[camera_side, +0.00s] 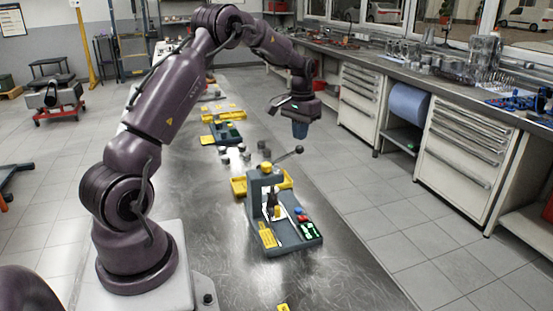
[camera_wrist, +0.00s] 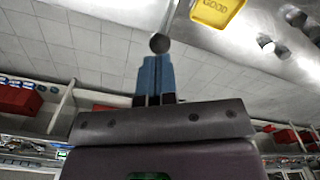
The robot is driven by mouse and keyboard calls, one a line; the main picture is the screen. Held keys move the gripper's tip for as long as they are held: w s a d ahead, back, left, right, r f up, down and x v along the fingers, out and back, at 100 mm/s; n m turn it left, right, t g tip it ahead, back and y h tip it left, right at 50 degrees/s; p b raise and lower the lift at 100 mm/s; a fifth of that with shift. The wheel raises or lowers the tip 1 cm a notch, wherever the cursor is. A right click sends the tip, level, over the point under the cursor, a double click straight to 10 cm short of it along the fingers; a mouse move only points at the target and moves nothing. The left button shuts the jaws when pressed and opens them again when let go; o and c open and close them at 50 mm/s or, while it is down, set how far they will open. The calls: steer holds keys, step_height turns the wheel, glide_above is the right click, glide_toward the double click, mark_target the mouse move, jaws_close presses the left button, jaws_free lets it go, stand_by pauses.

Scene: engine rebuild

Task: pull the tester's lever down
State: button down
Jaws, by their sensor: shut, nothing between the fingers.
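The tester (camera_side: 262,205) is a grey bench device with a lit green display and buttons on its base. Its lever (camera_side: 287,155) is a thin rod that slants up to the right and ends in a dark ball knob (camera_side: 299,149). My gripper (camera_side: 300,130) has blue fingers that point down, just above the knob in the side view. In the wrist view my gripper (camera_wrist: 153,78) is shut and empty, and the lever's knob (camera_wrist: 160,43) appears just beyond the fingertips. A small gap or light touch cannot be told apart.
A yellow tray (camera_side: 239,187) stands behind the tester; in the wrist view a yellow tray (camera_wrist: 214,10) reads GOOD. Several small grey cylindrical parts (camera_side: 244,149) stand farther back on the metal bench (camera_side: 330,270). The bench front is mostly clear.

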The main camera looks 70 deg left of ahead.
mark_target(302, 151)
steer(key=shift+f, duration=1.5)
steer(key=shift+w+f, duration=0.2)
steer(key=shift+f, duration=0.65)
steer(key=shift+w+f, duration=0.15)
steer(key=shift+f, duration=0.6)
